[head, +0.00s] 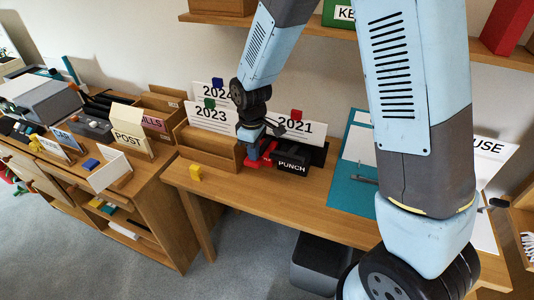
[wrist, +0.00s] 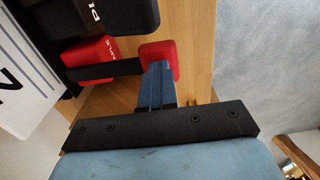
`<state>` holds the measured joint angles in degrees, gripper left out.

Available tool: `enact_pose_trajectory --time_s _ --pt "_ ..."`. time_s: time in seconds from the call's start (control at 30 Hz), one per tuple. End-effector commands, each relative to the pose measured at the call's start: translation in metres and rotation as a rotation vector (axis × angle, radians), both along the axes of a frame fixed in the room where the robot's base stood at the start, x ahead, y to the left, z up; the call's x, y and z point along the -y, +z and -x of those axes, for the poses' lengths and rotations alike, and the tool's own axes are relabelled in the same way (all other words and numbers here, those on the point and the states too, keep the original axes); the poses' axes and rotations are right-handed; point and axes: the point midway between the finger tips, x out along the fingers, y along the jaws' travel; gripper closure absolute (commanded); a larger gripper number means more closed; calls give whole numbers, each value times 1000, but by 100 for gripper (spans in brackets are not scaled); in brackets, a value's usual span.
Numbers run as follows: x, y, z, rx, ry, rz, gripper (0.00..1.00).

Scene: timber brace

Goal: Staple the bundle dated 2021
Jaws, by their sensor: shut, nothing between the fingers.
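The bundle dated 2021 (head: 297,131) stands upright at the back of the desk, with a red clip on its top edge. In front of it is a red stapler (head: 266,150), partly hidden by my gripper and the black punch. In the wrist view the stapler (wrist: 92,50) shows a red lettered block, a black bar and a red pad. My gripper (wrist: 156,68) is shut and empty, its fingertips at the red pad; I cannot tell whether they touch it. In the head view my gripper (head: 250,157) is over the stapler's left end. A pale sheet edge (wrist: 28,80) shows at left.
The black punch (head: 291,166) sits right beside the stapler. Bundles dated 2023 (head: 211,114) and 2024 (head: 209,90) stand in a wooden holder (head: 208,150) at left. A teal mat (head: 345,195) lies at right.

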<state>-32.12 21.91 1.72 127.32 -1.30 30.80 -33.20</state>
Motion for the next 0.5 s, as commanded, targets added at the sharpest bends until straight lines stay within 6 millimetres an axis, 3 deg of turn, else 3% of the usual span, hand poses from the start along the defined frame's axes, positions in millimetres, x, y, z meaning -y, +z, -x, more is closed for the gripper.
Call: enact_pose_trajectory --time_s 0.27,0.5 --pt "-1 0 1 0 0 0 100" --pt "-1 16 0 2 0 -1 100"
